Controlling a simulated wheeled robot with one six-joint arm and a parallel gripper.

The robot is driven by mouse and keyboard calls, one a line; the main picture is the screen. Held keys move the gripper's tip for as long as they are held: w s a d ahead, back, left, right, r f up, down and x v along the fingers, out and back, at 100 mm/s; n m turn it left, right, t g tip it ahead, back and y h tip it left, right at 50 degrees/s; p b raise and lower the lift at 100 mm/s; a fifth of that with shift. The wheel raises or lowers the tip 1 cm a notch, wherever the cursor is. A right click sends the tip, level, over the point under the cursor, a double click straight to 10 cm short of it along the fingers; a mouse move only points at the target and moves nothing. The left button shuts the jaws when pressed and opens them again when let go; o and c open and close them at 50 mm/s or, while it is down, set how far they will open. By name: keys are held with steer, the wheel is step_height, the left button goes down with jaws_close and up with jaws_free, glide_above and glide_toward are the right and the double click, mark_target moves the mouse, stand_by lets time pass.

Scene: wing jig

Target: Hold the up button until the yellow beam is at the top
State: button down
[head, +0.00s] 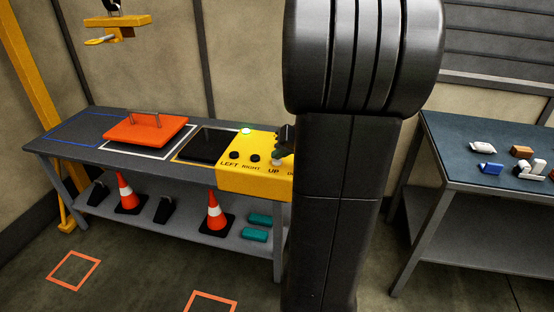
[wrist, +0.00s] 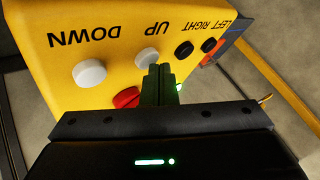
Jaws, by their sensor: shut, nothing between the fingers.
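The yellow beam (head: 110,27) hangs from a dark hook at the upper left, above the bench. The yellow control box (head: 232,178) sits at the bench's right end, with buttons marked LEFT, RIGHT, UP and DOWN. The white UP button (wrist: 146,57) shows just left of my fingertips in the wrist view, partly covered by them. My gripper (wrist: 160,72) is shut and empty, its fingers pointing at the box. In the head view my gripper (head: 280,151) is just over the UP button; I cannot tell whether it touches. My arm hides the box's right end.
A white DOWN button (wrist: 90,73) and a red button (wrist: 126,97) are close to my fingers. Black LEFT (head: 234,155) and RIGHT (head: 255,158) buttons lie left of UP. An orange plate with a handle (head: 145,132) lies on the bench. Another table (head: 450,165) stands right.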

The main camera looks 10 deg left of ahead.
mark_target(280, 162)
steer(key=shift+r, duration=0.7)
steer(key=shift+p, duration=0.3)
steer(key=shift+r+p, duration=1.5)
steer(key=shift+r, duration=1.05)
